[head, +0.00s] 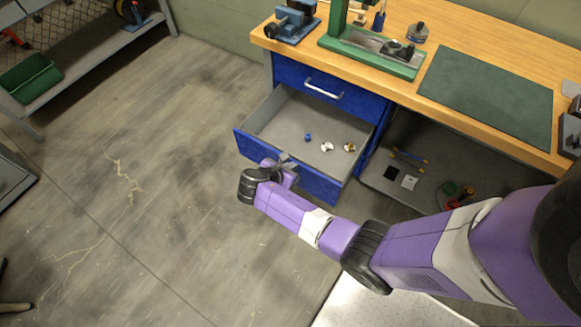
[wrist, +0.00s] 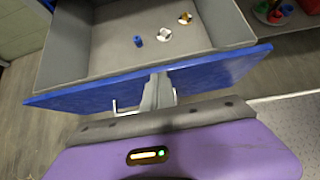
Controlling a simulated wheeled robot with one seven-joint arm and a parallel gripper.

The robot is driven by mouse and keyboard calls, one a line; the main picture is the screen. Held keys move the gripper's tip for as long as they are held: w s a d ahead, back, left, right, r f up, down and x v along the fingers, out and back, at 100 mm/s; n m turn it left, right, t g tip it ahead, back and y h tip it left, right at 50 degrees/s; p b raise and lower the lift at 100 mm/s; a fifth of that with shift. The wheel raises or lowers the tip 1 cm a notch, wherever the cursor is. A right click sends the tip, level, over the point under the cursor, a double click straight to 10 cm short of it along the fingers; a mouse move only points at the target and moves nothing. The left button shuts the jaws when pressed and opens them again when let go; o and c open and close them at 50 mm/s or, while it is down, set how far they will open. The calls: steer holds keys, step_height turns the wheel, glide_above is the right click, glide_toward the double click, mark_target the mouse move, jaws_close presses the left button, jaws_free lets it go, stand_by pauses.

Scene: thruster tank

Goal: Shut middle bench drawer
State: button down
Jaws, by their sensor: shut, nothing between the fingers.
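The middle bench drawer (head: 247,140) is pulled well out of the blue cabinet under the wooden bench. It has a blue front and a grey inside, and holds a small blue part, a silvery part and a brass-coloured part. In the wrist view the drawer front (wrist: 215,72) runs across the picture, with part of its handle (wrist: 115,107) showing at left. My gripper (head: 287,160) is at the middle of the drawer front, its fingers (wrist: 158,82) shut and empty. They overlap the front's top edge in view; I cannot tell whether they touch it.
A closed drawer (head: 330,85) with a light handle sits above the open one. The bench top (head: 480,45) carries a vise, a green press and a dark mat (head: 485,95). A low shelf (head: 430,185) holds small items. The floor (head: 150,200) at left is clear.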

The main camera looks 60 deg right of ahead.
steer(key=w+d+b, duration=0.1)
steer(key=d+b, duration=0.4)
steer(key=d, duration=2.4)
steer(key=shift+d, duration=0.2)
steer(key=shift+d+r, duration=0.1)
steer(key=shift+r, duration=0.05)
steer(key=a+f+p+v, duration=0.2)
steer(key=p+v, duration=0.3)
steer(key=v, duration=0.8)
steer(key=shift+a+p, duration=0.15)
steer(key=shift+p, duration=0.15)
steer(key=shift+f, duration=0.15)
